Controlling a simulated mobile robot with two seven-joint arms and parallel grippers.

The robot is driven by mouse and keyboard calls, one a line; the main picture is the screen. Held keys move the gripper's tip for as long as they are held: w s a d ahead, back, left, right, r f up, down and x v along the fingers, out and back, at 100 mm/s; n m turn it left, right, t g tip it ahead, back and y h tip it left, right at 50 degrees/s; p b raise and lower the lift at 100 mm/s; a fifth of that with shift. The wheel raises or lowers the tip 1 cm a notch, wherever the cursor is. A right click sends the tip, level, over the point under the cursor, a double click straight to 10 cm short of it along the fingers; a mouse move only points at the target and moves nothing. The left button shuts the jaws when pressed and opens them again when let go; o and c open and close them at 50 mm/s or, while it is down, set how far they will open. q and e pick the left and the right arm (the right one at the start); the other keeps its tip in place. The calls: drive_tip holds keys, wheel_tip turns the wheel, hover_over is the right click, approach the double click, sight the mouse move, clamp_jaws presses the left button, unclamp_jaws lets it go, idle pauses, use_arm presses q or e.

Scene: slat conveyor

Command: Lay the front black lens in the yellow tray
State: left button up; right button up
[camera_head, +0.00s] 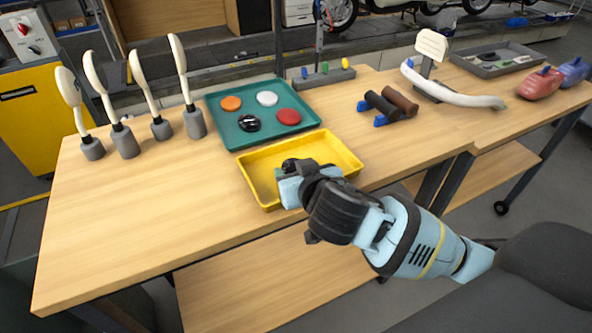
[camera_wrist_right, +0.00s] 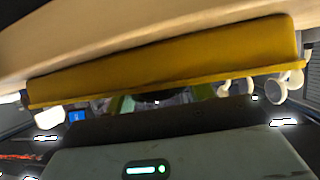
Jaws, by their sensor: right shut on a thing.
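My right gripper (camera_head: 284,173) reaches in from the lower right and is over the yellow tray (camera_head: 342,148), low and close to its inside. It is shut on a dark thing, most likely the front black lens, which is largely hidden by the fingers. In the right wrist view, a dark shape (camera_wrist_right: 157,97) shows between the greenish fingertips, beyond the edge of the yellow tray (camera_wrist_right: 170,68). I cannot tell whether the held lens touches the tray floor. Another black lens (camera_head: 250,123) lies in the green tray behind. My left gripper is not in view.
The green tray (camera_head: 222,103) also holds orange (camera_head: 231,103), white (camera_head: 267,98) and red (camera_head: 289,116) discs. Several white-headed tools stand in grey holders at the left. Dark and brown rollers (camera_head: 381,104) lie to the right. The table's front left (camera_head: 130,225) is clear.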

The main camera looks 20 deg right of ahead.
drive_tip(key=shift+f, duration=0.1)
drive_tip(key=shift+f, duration=0.1)
drive_tip(key=shift+f, duration=0.35)
drive_tip(key=o, duration=0.9)
